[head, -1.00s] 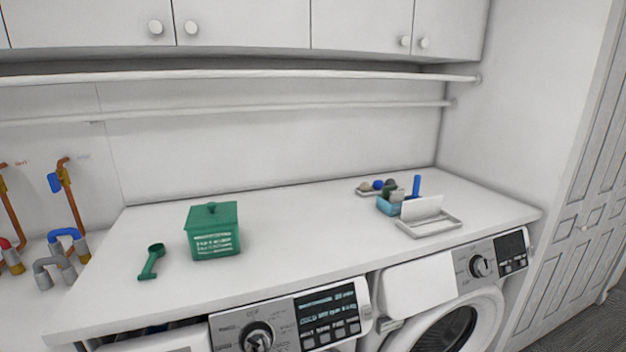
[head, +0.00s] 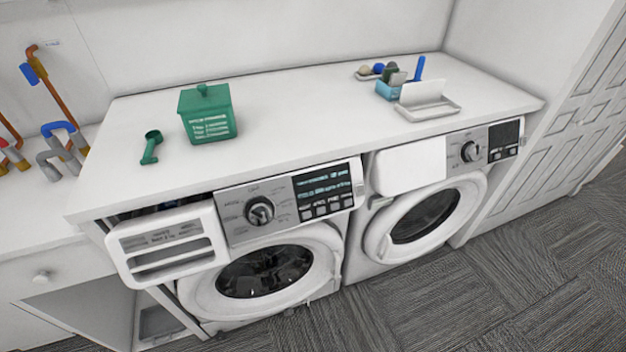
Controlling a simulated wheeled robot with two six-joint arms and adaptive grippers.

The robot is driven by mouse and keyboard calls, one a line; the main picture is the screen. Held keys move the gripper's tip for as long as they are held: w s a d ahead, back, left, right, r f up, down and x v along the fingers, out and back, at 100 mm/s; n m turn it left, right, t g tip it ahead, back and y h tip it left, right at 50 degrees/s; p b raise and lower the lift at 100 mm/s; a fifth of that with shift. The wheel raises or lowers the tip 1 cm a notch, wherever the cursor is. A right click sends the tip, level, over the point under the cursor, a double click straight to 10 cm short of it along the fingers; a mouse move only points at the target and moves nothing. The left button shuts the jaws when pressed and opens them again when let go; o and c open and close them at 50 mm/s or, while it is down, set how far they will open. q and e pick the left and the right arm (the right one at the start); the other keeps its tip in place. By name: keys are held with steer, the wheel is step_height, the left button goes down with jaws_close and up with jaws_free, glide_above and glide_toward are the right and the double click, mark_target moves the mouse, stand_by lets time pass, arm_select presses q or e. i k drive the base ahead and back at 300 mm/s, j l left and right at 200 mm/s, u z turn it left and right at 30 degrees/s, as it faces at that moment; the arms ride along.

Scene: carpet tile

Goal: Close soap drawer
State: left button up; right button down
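The soap drawer (head: 168,243) is at the top left of the left washing machine (head: 262,272) in the head view. It is white, with slots and a small label, and it stands out in front of the machine's control panel (head: 285,201), so it is open. Its top is partly under the counter's front edge. Neither of my grippers shows in the head view.
A white counter (head: 290,120) runs above both machines. A green box (head: 208,115) and a green scoop (head: 151,147) stand on its left part. A second machine (head: 425,214) is on the right. Grey carpet (head: 450,290) in front is clear.

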mark_target(154, 248)
steer(key=j+u, duration=0.1)
steer(key=u, duration=0.3)
steer(key=i+u, duration=0.1)
steer(key=u, duration=0.3)
steer(key=j+u, duration=0.1)
steer(key=u, duration=0.25)
steer(key=i+l, duration=0.05)
